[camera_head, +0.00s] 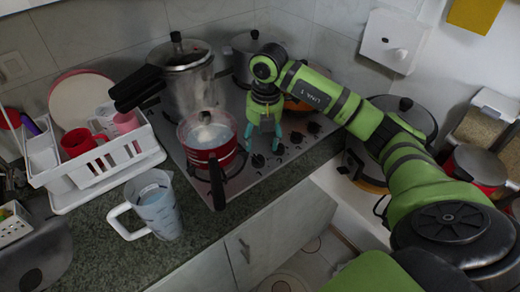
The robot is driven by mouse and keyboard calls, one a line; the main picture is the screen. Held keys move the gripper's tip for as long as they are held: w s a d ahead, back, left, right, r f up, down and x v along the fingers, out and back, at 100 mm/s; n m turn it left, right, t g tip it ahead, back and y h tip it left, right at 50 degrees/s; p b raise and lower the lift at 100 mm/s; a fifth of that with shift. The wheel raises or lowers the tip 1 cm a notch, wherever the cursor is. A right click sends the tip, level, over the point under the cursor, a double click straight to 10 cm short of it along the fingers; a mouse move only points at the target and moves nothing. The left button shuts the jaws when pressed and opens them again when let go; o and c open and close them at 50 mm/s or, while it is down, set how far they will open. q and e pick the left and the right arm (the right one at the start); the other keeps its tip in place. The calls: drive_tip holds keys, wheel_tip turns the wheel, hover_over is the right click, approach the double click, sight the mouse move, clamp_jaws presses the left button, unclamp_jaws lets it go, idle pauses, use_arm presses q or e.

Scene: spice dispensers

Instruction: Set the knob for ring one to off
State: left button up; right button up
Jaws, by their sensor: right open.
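The nearest knob (258,160) sits just below my right gripper (262,142). Another knob (280,150) lies beside it, and further knobs (296,138) and (314,128) run up to the right. No readable label shows which knob belongs to ring one, and their settings are too small to read. My right gripper points down with teal fingers apart and empty, over the knob row; contact cannot be told. My left gripper is out of view.
A red saucepan (208,152) stands left of my right gripper, its black handle reaching toward the counter's front. A pressure cooker (190,85) and a steel pot (240,60) stand behind. A measuring jug (160,207) and white dish rack (95,165) are at left.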

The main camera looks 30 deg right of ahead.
wheel_tip(320, 180, up, 5)
drive_tip(key=shift+s+d+r, duration=0.15)
idle(0.5)
